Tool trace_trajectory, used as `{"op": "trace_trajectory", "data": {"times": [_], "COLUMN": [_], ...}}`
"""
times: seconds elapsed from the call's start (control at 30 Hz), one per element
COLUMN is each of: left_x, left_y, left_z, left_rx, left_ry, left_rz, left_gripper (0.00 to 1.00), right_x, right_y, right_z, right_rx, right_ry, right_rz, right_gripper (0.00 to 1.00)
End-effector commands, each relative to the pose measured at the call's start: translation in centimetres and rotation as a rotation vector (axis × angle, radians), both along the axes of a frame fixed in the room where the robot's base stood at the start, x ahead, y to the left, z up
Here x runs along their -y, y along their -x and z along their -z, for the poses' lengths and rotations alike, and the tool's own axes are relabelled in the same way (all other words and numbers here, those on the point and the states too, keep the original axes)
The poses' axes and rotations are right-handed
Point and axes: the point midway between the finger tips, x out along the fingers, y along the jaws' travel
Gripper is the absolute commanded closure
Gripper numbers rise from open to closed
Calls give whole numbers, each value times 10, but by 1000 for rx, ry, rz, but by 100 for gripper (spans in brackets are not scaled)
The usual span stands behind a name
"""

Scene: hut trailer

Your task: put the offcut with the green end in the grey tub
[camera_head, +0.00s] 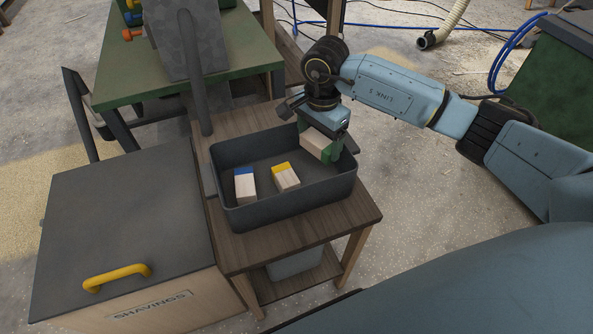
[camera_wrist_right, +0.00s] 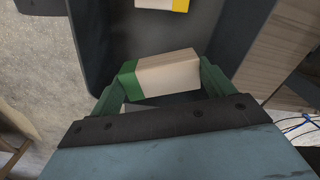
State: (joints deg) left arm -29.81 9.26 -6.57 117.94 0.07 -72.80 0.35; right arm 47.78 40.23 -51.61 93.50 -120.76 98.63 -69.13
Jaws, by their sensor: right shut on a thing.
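My right gripper (camera_head: 320,146) is shut on the offcut with the green end (camera_head: 313,140), at the back right of a dark grey open bin (camera_head: 295,204). In the wrist view the green end (camera_wrist_right: 131,82) is at the left and bare pale wood (camera_wrist_right: 169,74) fills the rest, between the green fingers. The offcut shows over the bin's inside; its exact height above the floor is unclear. A lighter grey tub (camera_head: 294,265) stands on the shelf below, partly hidden by the tabletop. My left gripper is not in view.
Inside the dark bin lie a blue-ended offcut (camera_head: 245,185) and a yellow-ended offcut (camera_head: 285,176). A shavings box (camera_head: 120,225) with a yellow handle stands at the left. A green table (camera_head: 190,72) is behind. The bin's front right floor looks clear.

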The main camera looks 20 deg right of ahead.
Motion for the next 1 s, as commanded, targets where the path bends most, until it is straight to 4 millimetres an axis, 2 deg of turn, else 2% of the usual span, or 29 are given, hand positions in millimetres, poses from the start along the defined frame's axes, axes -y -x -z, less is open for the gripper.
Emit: {"op": "trace_trajectory", "data": {"times": [0.03, 0.1, 0.33, 0.53, 0.67, 1.0], "left_x": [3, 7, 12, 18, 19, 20], "left_y": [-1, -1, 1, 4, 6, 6], "left_z": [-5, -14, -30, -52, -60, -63], "left_rx": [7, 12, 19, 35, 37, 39], "left_ry": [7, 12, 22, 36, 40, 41], "left_rz": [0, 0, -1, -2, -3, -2], "left_gripper": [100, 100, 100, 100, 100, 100], "right_x": [0, 0, 0, 0, 0, 0], "right_y": [1, 1, 1, 1, 0, 0], "right_z": [14, 25, 45, 73, 80, 81], "right_rx": [-4, -4, -1, -2, -1, 0], "right_ry": [-1, 0, -1, 0, -1, 0], "right_rz": [1, 2, 0, 0, 0, 0], "right_gripper": [42, 42, 42, 42, 42, 42]}}
